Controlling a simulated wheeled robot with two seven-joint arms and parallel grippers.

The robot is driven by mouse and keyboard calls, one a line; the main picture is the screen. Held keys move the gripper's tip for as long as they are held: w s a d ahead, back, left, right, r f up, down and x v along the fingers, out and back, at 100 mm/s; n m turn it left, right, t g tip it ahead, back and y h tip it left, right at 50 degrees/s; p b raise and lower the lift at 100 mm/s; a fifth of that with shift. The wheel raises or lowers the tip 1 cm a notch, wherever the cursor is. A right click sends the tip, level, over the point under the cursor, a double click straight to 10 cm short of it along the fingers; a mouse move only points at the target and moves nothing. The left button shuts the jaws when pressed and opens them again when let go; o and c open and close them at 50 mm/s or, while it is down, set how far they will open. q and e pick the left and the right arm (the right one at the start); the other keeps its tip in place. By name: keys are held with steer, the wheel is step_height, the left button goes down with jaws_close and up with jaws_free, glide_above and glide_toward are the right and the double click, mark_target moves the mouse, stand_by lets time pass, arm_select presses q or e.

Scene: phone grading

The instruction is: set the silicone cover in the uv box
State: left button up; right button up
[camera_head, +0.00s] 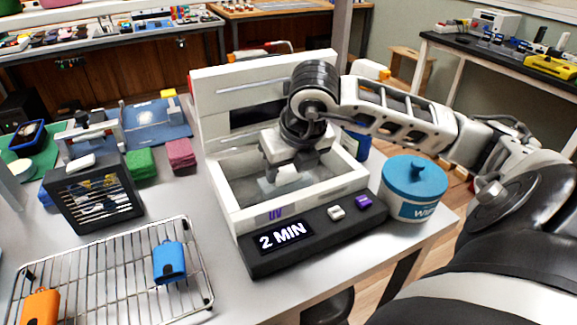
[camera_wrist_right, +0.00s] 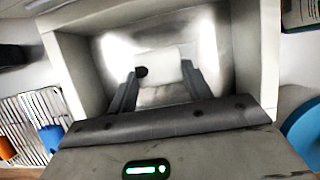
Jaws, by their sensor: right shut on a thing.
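The UV box (camera_head: 222,197) is an open white tray with a raised back and a black front panel reading "2 MIN". My right gripper (camera_head: 283,178) reaches down inside its walls. In the right wrist view my gripper (camera_wrist_right: 163,88) is shut on a pale, whitish silicone cover (camera_wrist_right: 165,65) with a dark round hole near its left edge. The cover is over the bright box floor, within the box walls (camera_wrist_right: 70,85). I cannot tell whether it touches the floor. In the head view it is mostly hidden by the fingers. My left gripper is not in view.
A blue-lidded wipes tub (camera_head: 414,197) stands close to the box's right. A wire rack (camera_head: 100,270) at front left bears a blue case (camera_head: 169,262) and an orange case (camera_head: 41,306). A black slotted holder (camera_head: 93,195) and green and pink blocks stand left of the box.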

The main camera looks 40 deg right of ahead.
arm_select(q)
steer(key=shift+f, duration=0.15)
arm_select(e)
steer(key=shift+f, duration=0.1)
steer(key=o, duration=1)
arm_select(q)
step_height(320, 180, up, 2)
steer(key=p, duration=0.3)
arm_select(e)
steer(key=v, duration=1.6)
steer(key=shift+a, duration=0.1)
